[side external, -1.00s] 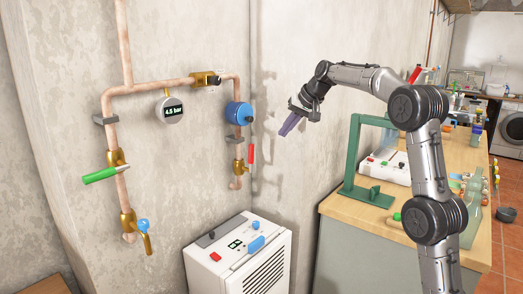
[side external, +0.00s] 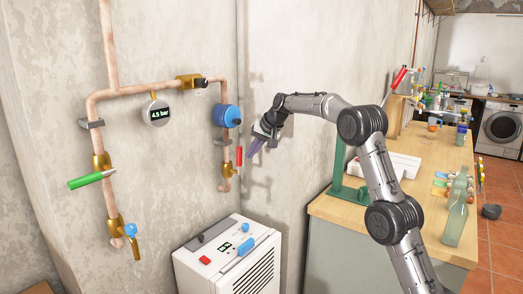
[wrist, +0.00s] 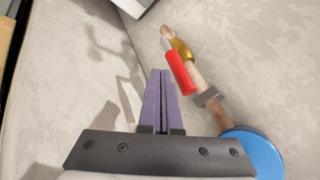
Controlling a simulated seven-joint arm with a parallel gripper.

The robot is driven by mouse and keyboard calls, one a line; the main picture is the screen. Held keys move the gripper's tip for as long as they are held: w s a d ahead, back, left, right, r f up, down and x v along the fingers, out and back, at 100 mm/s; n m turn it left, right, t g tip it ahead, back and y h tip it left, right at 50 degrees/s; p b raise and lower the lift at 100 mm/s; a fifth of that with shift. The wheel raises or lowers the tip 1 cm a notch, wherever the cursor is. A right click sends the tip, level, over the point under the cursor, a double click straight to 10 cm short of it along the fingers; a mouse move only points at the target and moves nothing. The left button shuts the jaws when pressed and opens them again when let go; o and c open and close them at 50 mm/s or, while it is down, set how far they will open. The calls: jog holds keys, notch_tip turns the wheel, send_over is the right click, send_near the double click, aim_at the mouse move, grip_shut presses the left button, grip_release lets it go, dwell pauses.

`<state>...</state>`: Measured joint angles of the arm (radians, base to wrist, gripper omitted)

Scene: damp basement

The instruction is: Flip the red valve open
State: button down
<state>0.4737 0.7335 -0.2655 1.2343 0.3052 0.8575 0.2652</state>
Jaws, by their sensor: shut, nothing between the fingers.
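The red valve handle (side external: 239,156) is on a brass valve body (side external: 228,171) low on the right-hand copper pipe, under the blue round fitting. The handle stands upright, roughly in line with the pipe. In the wrist view the red handle (wrist: 179,72) lies just beyond and to the right of my fingertips, with the brass body (wrist: 182,50) behind it. My gripper (side external: 251,153) has purple fingers, shut and empty, close to the right of the handle. In the wrist view the closed fingers (wrist: 161,75) point toward the handle, with a small apparent gap.
The blue round fitting (side external: 226,116) is above the valve. A green-handled valve (side external: 92,180) and a blue-knobbed tap (side external: 131,230) are on the left pipe. The gauge (side external: 157,112) reads 4.5 bar. A white dehumidifier-like unit (side external: 205,272) stands below. A workbench (side external: 385,225) is at right.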

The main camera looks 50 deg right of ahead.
jog(key=shift+w+a, duration=0.2)
jog(key=shift+w, duration=0.1)
